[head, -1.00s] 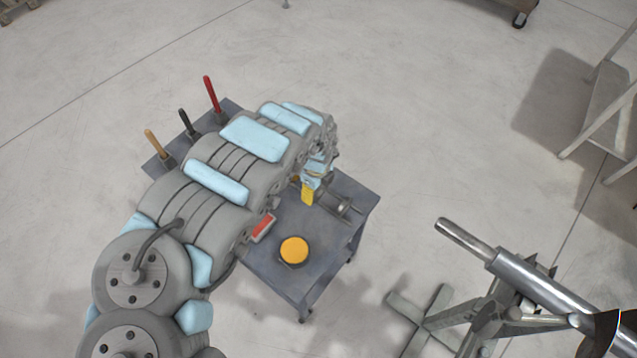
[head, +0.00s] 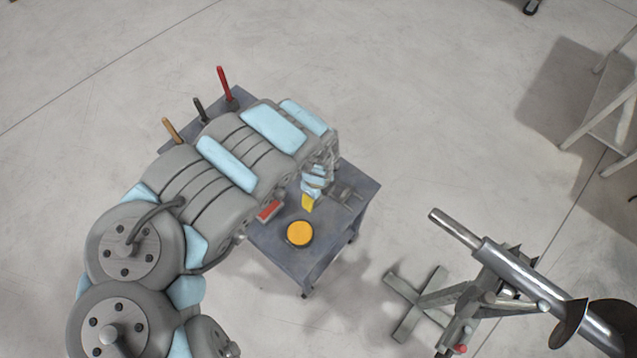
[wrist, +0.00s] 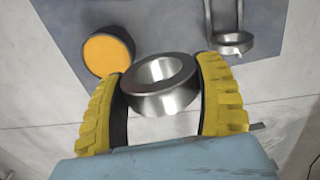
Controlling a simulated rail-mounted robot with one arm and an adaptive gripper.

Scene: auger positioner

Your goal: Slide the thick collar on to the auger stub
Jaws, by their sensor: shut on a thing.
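The thick collar (wrist: 160,90) is a shiny metal ring, seen in the wrist view between the two yellow fingers of my gripper (wrist: 163,74). The fingers are shut on its sides, and its bore faces the camera at a tilt. In the head view my gripper (head: 308,201) is over the right part of the dark cart; the collar is not clearly seen there. The auger stub (head: 455,229) is the bare thin rod at the upper-left end of the auger (head: 520,272), well to the right of my gripper.
On the cart (head: 285,262) are an orange-topped cylinder (head: 300,233), a red item (head: 269,211) and several upright handled tools. A thinner metal ring (wrist: 232,42) sits by a stand in the wrist view. A cross-footed stand (head: 420,300) supports the auger. Open floor separates cart and auger.

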